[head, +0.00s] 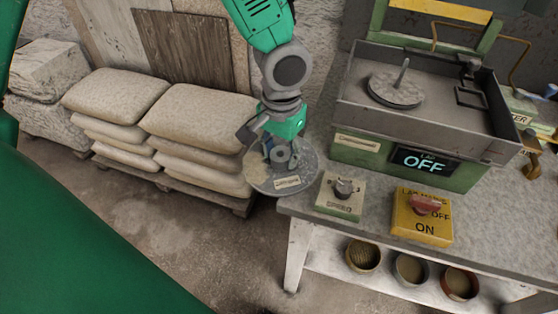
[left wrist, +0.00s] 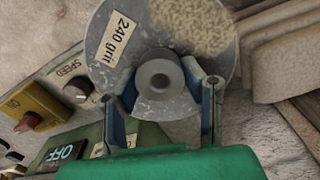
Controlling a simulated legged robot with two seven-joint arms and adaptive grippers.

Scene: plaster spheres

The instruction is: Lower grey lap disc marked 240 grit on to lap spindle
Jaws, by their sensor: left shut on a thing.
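The grey lap disc (head: 291,182) is in my left gripper (head: 281,155), off the left edge of the bench in the head view. In the left wrist view the disc (left wrist: 181,107) carries a label reading 240 grit, and my left gripper (left wrist: 160,85) is shut on its round central hub. The lap spindle (head: 402,75) is a thin upright pin in the machine's tray, rising from a round grey plate (head: 395,91). The disc is apart from the spindle, to its left and nearer. My right gripper is not in view.
The lap machine (head: 375,157) has a raised tray wall, and its display reads OFF. A SPEED knob box (head: 340,196) and a yellow switch box (head: 422,216) stand at the bench's front. Stacked sacks (head: 195,118) are left of the disc. Several round bowls (head: 362,256) sit on the lower shelf.

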